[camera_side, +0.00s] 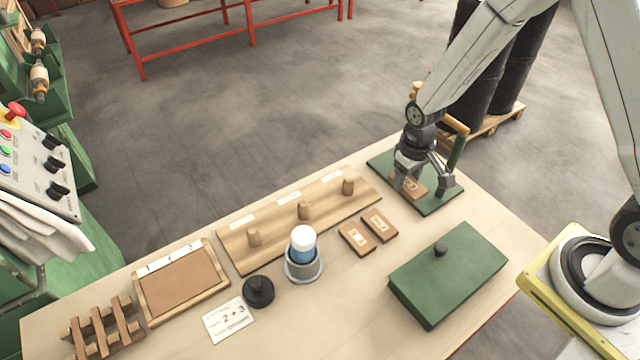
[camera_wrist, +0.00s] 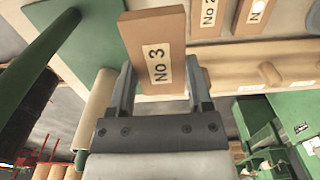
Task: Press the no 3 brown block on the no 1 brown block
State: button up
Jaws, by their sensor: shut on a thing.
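My gripper (camera_side: 421,188) is shut on the no 3 brown block (camera_side: 408,188), over the green board at the table's far right corner. In the wrist view the block (camera_wrist: 154,50) sits between the two fingers (camera_wrist: 160,88), its "No 3" label facing the camera. Two brown blocks lie side by side on the table, left of and nearer than the gripper. The no 2 block (camera_wrist: 207,18) reads clearly in the wrist view. The other block (camera_wrist: 249,14) has a cut-off label and appears to be no 1; it appears to be the left one (camera_side: 356,238) in the side view.
The green board (camera_side: 436,206) has a green upright (camera_side: 457,152). A green lidded box (camera_side: 448,274) stands right of the blocks. A wooden peg board (camera_side: 270,233), a white-topped cup (camera_side: 303,256) and a black knob (camera_side: 258,291) are to the left.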

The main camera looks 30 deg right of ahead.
jog(key=shift+a, duration=0.1)
jog(key=shift+w+a+f, duration=0.1)
jog(key=shift+a+f, duration=0.05)
jog(key=shift+a, duration=0.5)
send_over(356, 235)
notch_tip(356, 235, down, 2)
jog(key=shift+f, duration=0.1)
jog(key=shift+f, duration=0.15)
jog(key=shift+f, duration=2.65)
jog(key=shift+f, duration=0.1)
